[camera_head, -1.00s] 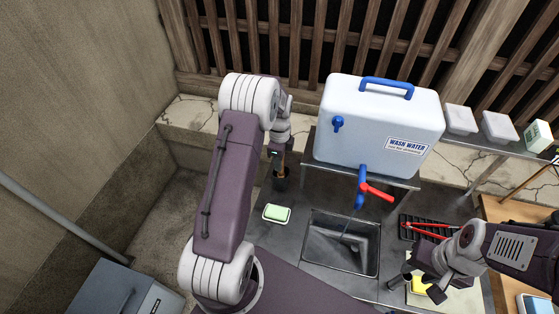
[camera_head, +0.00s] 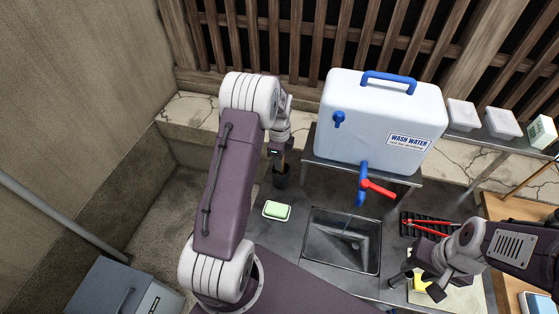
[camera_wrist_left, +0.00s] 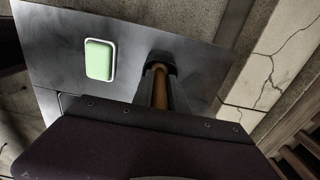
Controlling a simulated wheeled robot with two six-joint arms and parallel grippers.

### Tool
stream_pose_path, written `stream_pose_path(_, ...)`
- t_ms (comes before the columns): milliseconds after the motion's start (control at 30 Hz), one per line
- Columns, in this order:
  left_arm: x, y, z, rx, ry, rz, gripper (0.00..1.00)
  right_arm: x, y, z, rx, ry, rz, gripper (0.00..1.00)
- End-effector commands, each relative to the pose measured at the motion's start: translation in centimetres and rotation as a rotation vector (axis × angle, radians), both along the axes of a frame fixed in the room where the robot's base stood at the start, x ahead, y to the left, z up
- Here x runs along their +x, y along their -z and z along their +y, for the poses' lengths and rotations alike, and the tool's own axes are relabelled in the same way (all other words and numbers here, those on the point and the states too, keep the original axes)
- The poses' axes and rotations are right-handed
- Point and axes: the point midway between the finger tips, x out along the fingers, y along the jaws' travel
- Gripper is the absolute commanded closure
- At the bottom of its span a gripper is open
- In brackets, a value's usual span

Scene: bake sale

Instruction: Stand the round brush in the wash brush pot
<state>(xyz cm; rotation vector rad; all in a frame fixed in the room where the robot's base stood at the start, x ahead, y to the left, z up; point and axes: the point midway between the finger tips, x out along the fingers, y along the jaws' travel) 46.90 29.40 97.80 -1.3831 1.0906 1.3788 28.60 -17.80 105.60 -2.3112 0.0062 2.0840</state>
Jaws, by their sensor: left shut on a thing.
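My left gripper (camera_head: 277,154) is above the dark wash brush pot (camera_head: 281,178) at the back left of the sink counter. In the left wrist view, the gripper (camera_wrist_left: 160,92) is shut on the brown handle of the round brush (camera_wrist_left: 160,88). The handle points down toward the dark round pot (camera_wrist_left: 161,58), and its far end overlaps the opening. The bristles are hidden, and I cannot tell how deep the brush sits. My right gripper (camera_head: 416,284) is low at the right beside a yellow block (camera_head: 421,281); its jaw state is unclear.
A green sponge in a white dish (camera_head: 277,211) lies in front of the pot. The sink (camera_head: 342,240) is to its right, under the water container (camera_head: 381,118) with its red-levered tap (camera_head: 378,188). A dark rack (camera_head: 427,225) is further right. A wall closes the left side.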

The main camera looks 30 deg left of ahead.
Motion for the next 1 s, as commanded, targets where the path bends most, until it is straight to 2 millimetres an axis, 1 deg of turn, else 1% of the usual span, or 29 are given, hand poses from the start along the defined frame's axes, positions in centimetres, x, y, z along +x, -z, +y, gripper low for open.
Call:
stream_pose_path(267,0.0,0.5,0.0,0.0,0.0,0.0,1.0,0.0,0.3,0.0,0.0,0.0,0.0,0.64)
stream_pose_path(300,0.0,0.4,0.0,0.0,0.0,0.0,0.7,0.0,0.2,0.0,0.0,0.0,0.0,0.64)
stream_pose_path(333,0.0,0.4,0.0,0.0,0.0,0.0,0.62,0.0,0.2,0.0,0.0,0.0,0.0,0.64)
stream_pose_path(367,0.0,0.4,0.0,0.0,0.0,0.0,0.56,0.0,0.2,0.0,0.0,0.0,0.0,0.64)
stream_pose_path(633,0.0,0.4,0.0,0.0,0.0,0.0,0.56,0.0,0.2,0.0,0.0,0.0,0.0,0.64)
stream_pose_path(733,0.0,0.0,0.0,0.0,0.0,0.0,0.56,0.0,-0.2,0.0,0.0,0.0,0.0,0.64)
stream_pose_path(1000,0.0,-3.3,0.0,0.0,0.0,-0.001,0.56,0.0,-3.0,0.0,0.0,0.0,0.0,0.64)
